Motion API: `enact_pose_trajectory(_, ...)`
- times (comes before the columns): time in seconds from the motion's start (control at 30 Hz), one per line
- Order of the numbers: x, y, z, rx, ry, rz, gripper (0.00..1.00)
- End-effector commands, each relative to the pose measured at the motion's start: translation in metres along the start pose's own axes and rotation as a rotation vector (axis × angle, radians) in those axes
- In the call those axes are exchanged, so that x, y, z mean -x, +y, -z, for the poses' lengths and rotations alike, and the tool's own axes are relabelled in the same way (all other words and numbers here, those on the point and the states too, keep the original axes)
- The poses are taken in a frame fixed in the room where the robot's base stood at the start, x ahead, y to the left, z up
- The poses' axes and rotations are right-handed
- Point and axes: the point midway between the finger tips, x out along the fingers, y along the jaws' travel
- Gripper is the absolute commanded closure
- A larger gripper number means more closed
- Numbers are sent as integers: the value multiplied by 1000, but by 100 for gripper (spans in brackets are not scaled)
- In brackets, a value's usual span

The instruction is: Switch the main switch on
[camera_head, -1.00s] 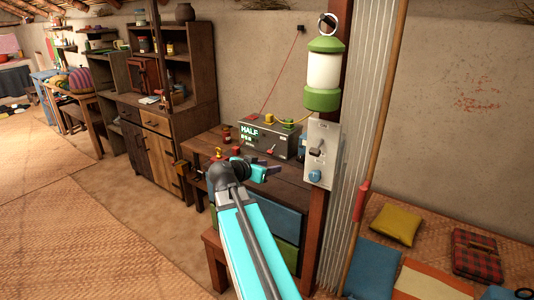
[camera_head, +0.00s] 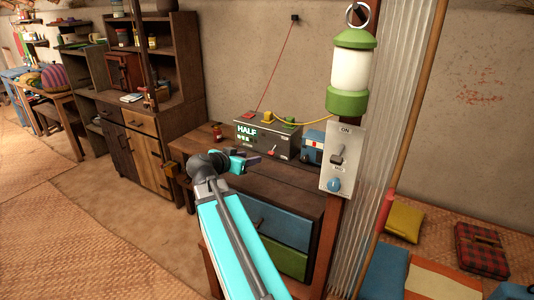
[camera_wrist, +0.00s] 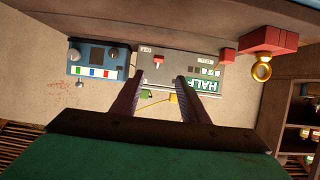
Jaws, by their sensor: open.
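A grey switch panel (camera_head: 342,140) is fixed to the wooden post, below the lantern. It has an ON label at the top, a toggle lever (camera_head: 338,154) in the middle and a blue knob (camera_head: 334,185) low down. The lever's exact position is too small to tell. My gripper (camera_head: 258,158) is left of the panel, above the wooden bench, apart from the panel. In the wrist view my gripper (camera_wrist: 160,82) is open with nothing between its fingers. That view shows a box reading HALF (camera_wrist: 190,68) upside down beyond the fingers, and not the panel.
The HALF box (camera_head: 262,137) stands on the bench (camera_head: 285,183), with a small blue box (camera_head: 313,147) beside it. A green and white lantern (camera_head: 352,70) hangs above the panel. A pole (camera_head: 405,130) and corrugated sheet (camera_head: 372,150) stand right of the post.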

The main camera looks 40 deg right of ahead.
Motion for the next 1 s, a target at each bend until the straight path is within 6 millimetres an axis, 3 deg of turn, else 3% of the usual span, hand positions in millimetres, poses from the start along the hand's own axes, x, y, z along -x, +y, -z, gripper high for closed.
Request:
enact_pose_trajectory(0.57, -19, 12, 5, -8, 0, -20, 59)
enact_pose_trajectory(1.0, -76, 13, 6, -8, -1, -23, 59)
